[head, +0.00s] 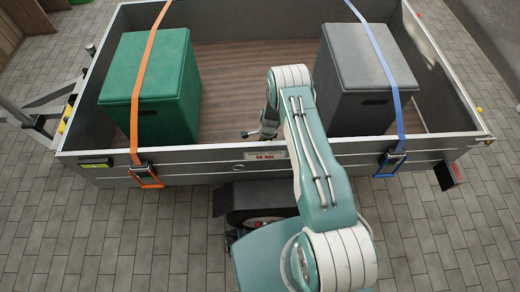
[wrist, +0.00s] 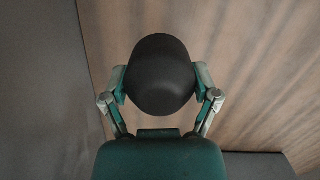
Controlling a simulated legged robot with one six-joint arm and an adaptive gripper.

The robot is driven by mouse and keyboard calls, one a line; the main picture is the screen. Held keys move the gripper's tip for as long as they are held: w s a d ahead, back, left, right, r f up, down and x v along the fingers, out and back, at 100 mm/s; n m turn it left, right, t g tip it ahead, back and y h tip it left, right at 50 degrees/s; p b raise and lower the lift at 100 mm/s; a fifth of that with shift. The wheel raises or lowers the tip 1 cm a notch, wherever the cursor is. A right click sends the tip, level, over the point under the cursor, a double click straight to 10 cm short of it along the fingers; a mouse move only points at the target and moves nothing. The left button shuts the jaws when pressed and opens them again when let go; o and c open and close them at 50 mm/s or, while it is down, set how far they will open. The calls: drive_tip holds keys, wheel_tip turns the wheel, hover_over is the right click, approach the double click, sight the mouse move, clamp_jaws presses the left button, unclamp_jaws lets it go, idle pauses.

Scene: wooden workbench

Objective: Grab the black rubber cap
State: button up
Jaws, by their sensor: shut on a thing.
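The black rubber cap (wrist: 160,75) fills the middle of the wrist view, dark and rounded. My gripper (wrist: 160,87) is shut on it, with one finger against its left side and one against its right. In the head view my gripper (head: 258,133) hangs inside the trailer, just behind its near side wall and between the two boxes. There it is small and partly hidden by my arm, so the cap cannot be made out clearly.
The trailer (head: 215,157) has low grey walls and a wooden floor. A green box (head: 150,88) with an orange strap (head: 143,70) stands left; a grey box (head: 355,80) with a blue strap (head: 378,50) stands right. Bare floor lies between them. Grey paving surrounds the trailer.

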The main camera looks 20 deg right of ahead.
drive_tip(key=d+r, duration=0.8)
drive_tip(key=d, duration=0.4)
drive_tip(key=shift+w+d, duration=0.15)
drive_tip(key=shift+w, duration=0.25)
